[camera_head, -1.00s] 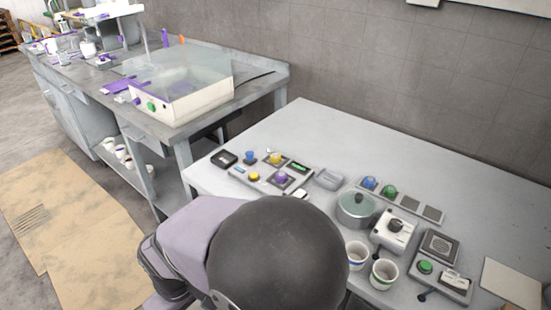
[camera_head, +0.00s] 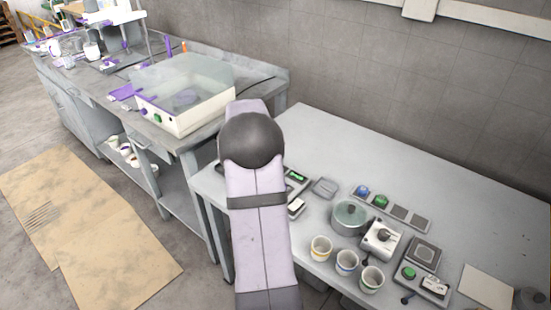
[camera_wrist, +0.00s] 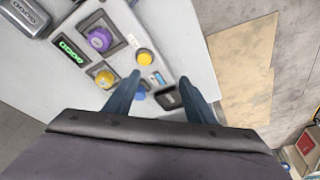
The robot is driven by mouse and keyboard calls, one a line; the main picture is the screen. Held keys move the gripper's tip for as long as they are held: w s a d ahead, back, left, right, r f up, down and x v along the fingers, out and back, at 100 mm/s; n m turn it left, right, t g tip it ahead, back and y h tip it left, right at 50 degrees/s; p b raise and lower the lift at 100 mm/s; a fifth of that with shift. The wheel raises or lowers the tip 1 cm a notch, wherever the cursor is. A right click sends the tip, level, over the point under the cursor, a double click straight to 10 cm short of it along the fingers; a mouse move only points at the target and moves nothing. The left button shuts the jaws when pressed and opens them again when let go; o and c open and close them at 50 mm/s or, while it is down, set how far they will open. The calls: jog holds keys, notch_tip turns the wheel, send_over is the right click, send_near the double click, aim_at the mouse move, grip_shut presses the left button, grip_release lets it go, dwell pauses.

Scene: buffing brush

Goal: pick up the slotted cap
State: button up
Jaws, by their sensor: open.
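In the wrist view my gripper (camera_wrist: 159,79) is open, its two dark fingers pointing down over a grey panel (camera_wrist: 125,62). A blue cap (camera_wrist: 140,95) sits low between the fingers, partly hidden by the left one. A purple cap (camera_wrist: 101,39) on a dark square, a yellow knob (camera_wrist: 105,79) and a yellow round button (camera_wrist: 145,58) are left of or ahead of the fingers. No slot can be made out clearly on any cap, so I cannot tell which is the slotted cap. In the head view my arm hides the gripper and most of this panel.
A black dish (camera_wrist: 168,97) lies near the right finger at the table edge. In the head view, a lidded pot (camera_head: 348,217), several cups (camera_head: 346,262), a second panel with blue and green caps (camera_head: 381,202) and a switch box (camera_head: 382,238) stand right. The back table (camera_head: 430,170) is clear.

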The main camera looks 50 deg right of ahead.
jog(key=s+d+r+m+h+p, duration=0.1)
jog(key=s+d+r+m+p, duration=0.15)
jog(key=d, duration=0.95)
jog(key=shift+n, duration=0.35)
jog(key=shift+s+a+f+p+x, duration=0.15)
jog(key=shift+p+x, duration=0.25)
jog(key=shift+x, duration=0.95)
jog(key=shift+s+p+x, duration=0.25)
jog(key=shift+p+x, duration=0.15)
jog(key=shift+x, duration=0.95)
jog(key=shift+s+a+f+p+x, duration=0.1)
jog(key=shift+s+p+x, duration=0.25)
jog(key=shift+x, duration=1)
jog(key=shift+r, duration=0.1)
jog(key=c, duration=1.1)
